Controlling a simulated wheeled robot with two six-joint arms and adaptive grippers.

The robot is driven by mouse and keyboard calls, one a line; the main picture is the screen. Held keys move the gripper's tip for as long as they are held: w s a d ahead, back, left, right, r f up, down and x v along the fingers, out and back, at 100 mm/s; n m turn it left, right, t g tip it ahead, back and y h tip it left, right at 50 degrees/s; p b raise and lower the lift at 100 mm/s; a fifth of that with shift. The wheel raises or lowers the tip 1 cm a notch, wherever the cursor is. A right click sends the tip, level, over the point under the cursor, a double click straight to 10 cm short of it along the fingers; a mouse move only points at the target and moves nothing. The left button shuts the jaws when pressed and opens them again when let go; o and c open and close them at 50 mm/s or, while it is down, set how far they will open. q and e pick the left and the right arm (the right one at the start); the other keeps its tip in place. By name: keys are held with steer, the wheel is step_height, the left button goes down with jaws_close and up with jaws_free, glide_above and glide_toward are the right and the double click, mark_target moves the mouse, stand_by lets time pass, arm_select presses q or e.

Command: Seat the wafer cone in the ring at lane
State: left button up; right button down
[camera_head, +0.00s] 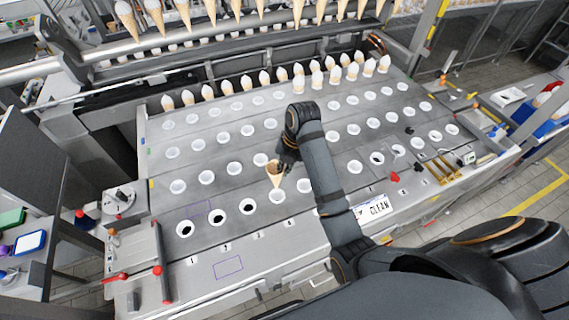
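My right gripper (283,166) reaches over the plate from the lower right and is shut on a brown wafer cone (274,174). The cone is held roughly upright, tip down. Its tip shows just above a white ring (277,196) in the front row; I cannot tell whether it touches. The fingers are dark, small and partly hidden by my arm. The grey lane plate (215,240) carries rows of white rings, with lane marks along its front edge. My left gripper is not in view.
Front-row rings at the left, such as this dark-centred one (185,228), stand clear. White-topped cones (318,78) stand in the plate's back rows. More cones (154,14) hang above the rear bar. Red-knobbed levers (157,270) stand at the front left. A CLEAN label (377,208) lies right of my forearm.

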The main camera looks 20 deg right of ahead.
steer(key=shift+s+d+x, duration=0.15)
steer(key=shift+d+x, duration=0.1)
steer(key=shift+x, duration=1.15)
steer(key=shift+s+d+x, duration=0.2)
steer(key=shift+d+x, duration=0.05)
steer(key=shift+x, duration=1.2)
steer(key=shift+s+d+x, duration=0.15)
steer(key=shift+d+x, duration=0.1)
steer(key=shift+x, duration=1.15)
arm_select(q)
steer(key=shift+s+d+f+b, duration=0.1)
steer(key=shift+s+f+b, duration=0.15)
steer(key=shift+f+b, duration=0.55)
arm_select(e)
steer(key=shift+s+d+x, duration=0.15)
steer(key=shift+d+x, duration=0.05)
steer(key=shift+x, duration=0.85)
steer(key=shift+s+d+x, duration=0.1)
steer(key=shift+d+x, duration=0.05)
steer(key=shift+x, duration=0.9)
steer(key=shift+f, duration=0.1)
steer(key=c, duration=1.4)
jaws_free()
steer(key=shift+c, duration=0.2)
